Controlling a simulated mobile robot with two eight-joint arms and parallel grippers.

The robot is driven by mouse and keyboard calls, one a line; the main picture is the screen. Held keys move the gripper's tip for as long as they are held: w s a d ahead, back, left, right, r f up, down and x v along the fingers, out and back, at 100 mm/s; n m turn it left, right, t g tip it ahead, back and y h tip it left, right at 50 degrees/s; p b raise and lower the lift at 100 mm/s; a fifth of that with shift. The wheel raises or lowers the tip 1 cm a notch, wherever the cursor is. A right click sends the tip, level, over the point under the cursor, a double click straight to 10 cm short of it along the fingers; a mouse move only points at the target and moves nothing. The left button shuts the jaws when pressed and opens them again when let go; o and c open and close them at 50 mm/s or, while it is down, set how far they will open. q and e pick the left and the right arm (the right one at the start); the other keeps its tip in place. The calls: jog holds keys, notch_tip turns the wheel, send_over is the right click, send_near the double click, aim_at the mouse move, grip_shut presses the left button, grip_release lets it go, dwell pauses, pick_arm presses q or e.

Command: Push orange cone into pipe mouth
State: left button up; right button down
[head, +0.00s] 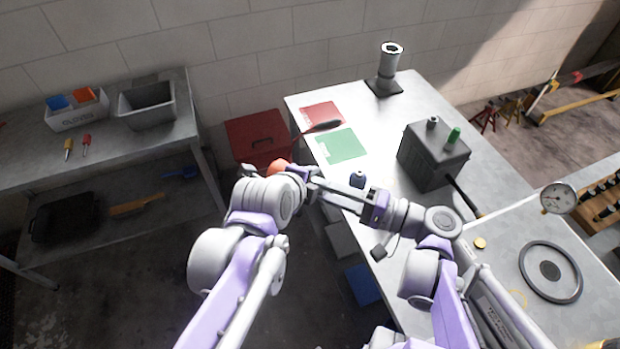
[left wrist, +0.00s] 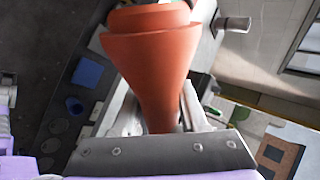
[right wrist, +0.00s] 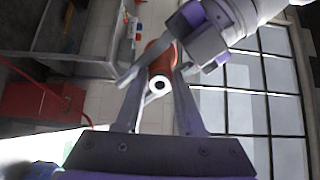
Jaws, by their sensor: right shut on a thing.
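The orange cone (head: 280,167) is held off the table's left edge, where my two grippers meet. In the left wrist view the cone (left wrist: 150,60) fills the middle, its narrow end between my left fingers (left wrist: 158,115); whether they press on it is unclear. In the right wrist view my right gripper (right wrist: 157,95) is shut on the cone (right wrist: 160,52), around an end with a white ring and dark hole. My right gripper (head: 325,189) also shows in the head view, facing my left gripper (head: 305,178). A grey upright pipe (head: 389,67) with an open mouth stands at the table's back.
The table holds a red mat (head: 322,114), a green mat (head: 340,145), a dark grey box (head: 432,158) with a lever, and a ring (head: 551,270). A red cabinet (head: 258,138) stands left of it. A shelf (head: 95,150) with bins stands further left.

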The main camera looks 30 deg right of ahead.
pick_arm(q)
jog(key=o, duration=0.4)
jog(key=shift+v, duration=4.05)
